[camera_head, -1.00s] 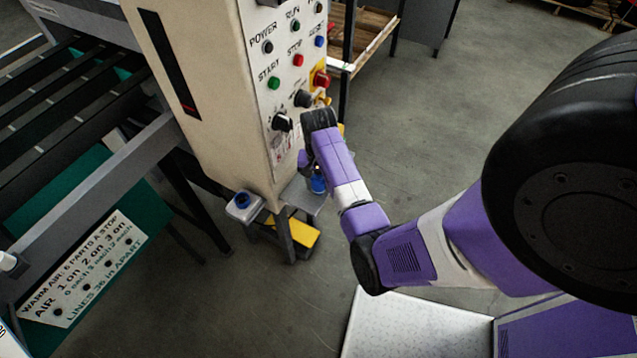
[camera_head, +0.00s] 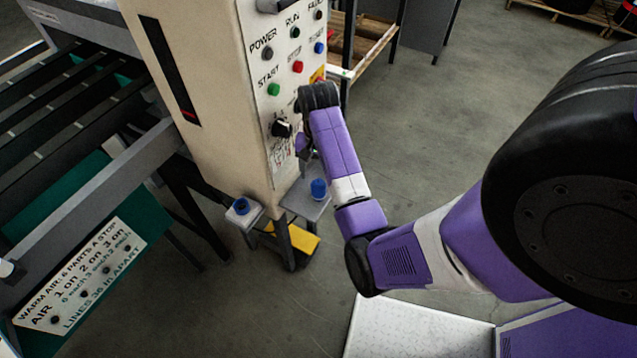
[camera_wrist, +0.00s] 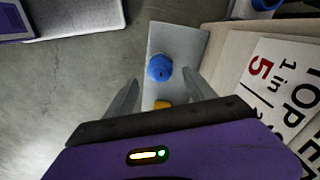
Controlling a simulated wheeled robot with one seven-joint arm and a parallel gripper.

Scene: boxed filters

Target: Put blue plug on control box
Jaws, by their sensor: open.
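The blue plug (camera_head: 318,188) stands on a grey shelf (camera_head: 302,205) at the foot of the beige control cabinet (camera_head: 225,90). In the wrist view the plug (camera_wrist: 159,67) appears between the two fingers of my gripper (camera_wrist: 161,78), which is open and empty. In the head view my gripper (camera_head: 304,150) hangs above the plug, close to the cabinet's front, partly hidden by my wrist. I cannot tell which box the task calls the control box.
The cabinet front carries several buttons and a black knob (camera_head: 281,128). A conveyor frame (camera_head: 100,190) stands at the left. A yellow piece (camera_head: 300,240) lies low under the shelf. Open floor (camera_head: 430,140) lies to the right.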

